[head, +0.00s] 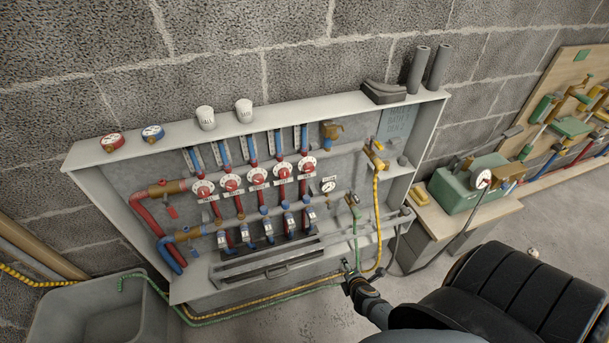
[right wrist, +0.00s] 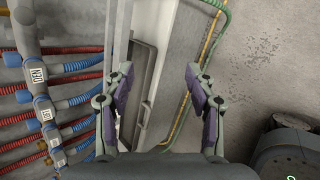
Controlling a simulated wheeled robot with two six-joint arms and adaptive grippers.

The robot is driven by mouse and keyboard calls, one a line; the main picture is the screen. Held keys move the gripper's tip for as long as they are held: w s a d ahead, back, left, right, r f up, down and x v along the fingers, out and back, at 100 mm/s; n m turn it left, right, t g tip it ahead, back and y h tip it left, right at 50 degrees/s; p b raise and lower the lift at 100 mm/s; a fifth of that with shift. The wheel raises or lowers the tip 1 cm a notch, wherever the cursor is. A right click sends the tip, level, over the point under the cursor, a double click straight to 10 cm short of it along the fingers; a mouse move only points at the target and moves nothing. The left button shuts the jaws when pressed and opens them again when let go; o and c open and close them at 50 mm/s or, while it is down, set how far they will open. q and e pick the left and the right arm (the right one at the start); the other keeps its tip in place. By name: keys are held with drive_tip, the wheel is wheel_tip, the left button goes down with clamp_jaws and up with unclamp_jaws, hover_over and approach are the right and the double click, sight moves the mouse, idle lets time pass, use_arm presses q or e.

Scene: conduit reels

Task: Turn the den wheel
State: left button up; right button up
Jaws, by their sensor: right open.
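Several red wheels with white dials stand in a row across the middle of the cabinet, from the leftmost wheel (head: 203,188) to the rightmost wheel (head: 307,164). Their small labels are too small to read, so I cannot tell which is the den wheel. In the right wrist view, one blue pipe fitting carries a white tag (right wrist: 39,73) that appears to read DEN. My right gripper (head: 347,271) is at the cabinet's lower right front edge, apart from the wheels. It is open and empty in the right wrist view (right wrist: 165,100). My left gripper is out of view.
The open grey cabinet (head: 82,158) holds red and blue pipes. A yellow hose (head: 377,215) and a green hose hang at its right. A grey tub (head: 65,300) stands at lower left. A green box (head: 460,188) sits on the right bench.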

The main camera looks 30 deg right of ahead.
drive_tip(key=w+r+n+t, duration=0.3)
drive_tip(key=w+r+n, duration=0.35)
drive_tip(key=r, duration=0.35)
drive_tip(key=n+t+b, duration=0.1)
drive_tip(key=n+t, duration=0.5)
drive_tip(key=n, duration=0.4)
approach(310, 169)
drive_tip(key=p+x, duration=0.1)
drive_tip(key=x, duration=0.7)
drive_tip(key=shift+w, duration=0.2)
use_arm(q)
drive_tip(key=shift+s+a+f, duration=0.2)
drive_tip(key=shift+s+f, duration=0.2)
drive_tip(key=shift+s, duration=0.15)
use_arm(e)
drive_tip(key=shift+c, duration=0.2)
drive_tip(key=c, duration=1.1)
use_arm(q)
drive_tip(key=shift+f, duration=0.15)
use_arm(e)
drive_tip(key=shift+f+m, duration=0.1)
drive_tip(key=shift+m, duration=0.15)
